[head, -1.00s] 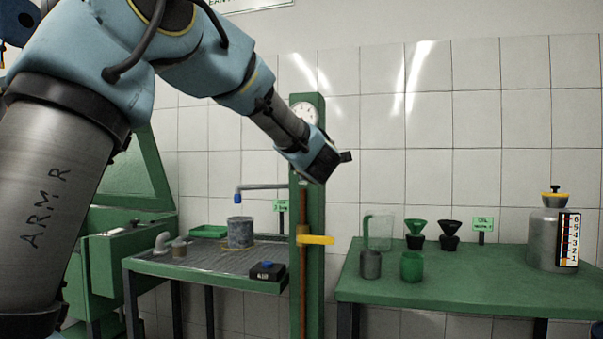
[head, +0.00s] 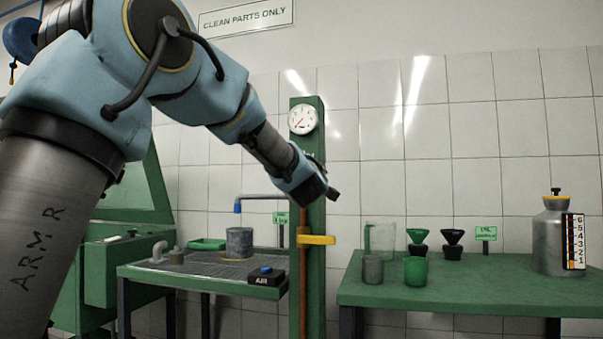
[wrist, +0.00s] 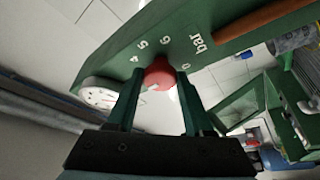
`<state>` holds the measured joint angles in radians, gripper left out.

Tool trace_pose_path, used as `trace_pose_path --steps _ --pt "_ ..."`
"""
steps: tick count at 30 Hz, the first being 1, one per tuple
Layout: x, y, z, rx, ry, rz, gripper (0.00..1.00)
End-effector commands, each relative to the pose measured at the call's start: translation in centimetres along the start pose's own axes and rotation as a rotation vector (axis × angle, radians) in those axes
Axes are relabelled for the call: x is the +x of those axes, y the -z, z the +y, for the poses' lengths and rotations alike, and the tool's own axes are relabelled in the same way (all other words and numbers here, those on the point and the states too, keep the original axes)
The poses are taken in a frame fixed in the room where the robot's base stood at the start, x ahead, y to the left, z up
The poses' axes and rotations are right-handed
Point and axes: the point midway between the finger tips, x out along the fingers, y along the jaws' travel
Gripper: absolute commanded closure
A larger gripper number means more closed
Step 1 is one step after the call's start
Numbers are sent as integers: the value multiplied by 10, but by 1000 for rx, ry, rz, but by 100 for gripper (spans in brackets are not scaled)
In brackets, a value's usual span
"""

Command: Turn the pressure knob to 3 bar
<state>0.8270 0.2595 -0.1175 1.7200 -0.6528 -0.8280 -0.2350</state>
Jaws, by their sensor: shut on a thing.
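The red pressure knob (wrist: 160,74) sits on the green post (wrist: 215,25), between the fingers of my gripper (wrist: 161,82), which is shut on it. A small pale mark shows on the knob's lower edge. White printed figures 4, 5 and 6 and the word "bar" show around it; the figures on the near side are hidden. In the head view my gripper (head: 325,190) is against the upper part of the post (head: 312,275) and hides the knob. The round white gauge (head: 303,119) is above it on the post; its reading is too small to tell.
A yellow lever (head: 316,240) and a copper-coloured pipe (head: 303,290) are on the post below my gripper. A wash bench (head: 200,272) stands left, with a grey pot (head: 239,242). A green table (head: 450,290) with jugs, funnels and a metal can (head: 553,240) stands right.

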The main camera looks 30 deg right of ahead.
Motion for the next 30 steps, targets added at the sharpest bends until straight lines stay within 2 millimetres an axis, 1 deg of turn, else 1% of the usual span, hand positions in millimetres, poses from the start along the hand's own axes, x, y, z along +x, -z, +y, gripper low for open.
trace_pose_path --steps 1,7,20,21,27,28,30 --pt "-1 -2 -2 14 -5 -2 100" --pt "0 -2 -2 47 -18 -3 100" --pt "0 -2 -1 52 -20 -4 100" --pt "0 -1 -1 52 -20 -4 44" --pt "0 -1 -1 52 -20 -2 21" --pt "0 -1 -1 52 -20 -2 19" --pt "0 -1 -1 52 -21 -2 19"
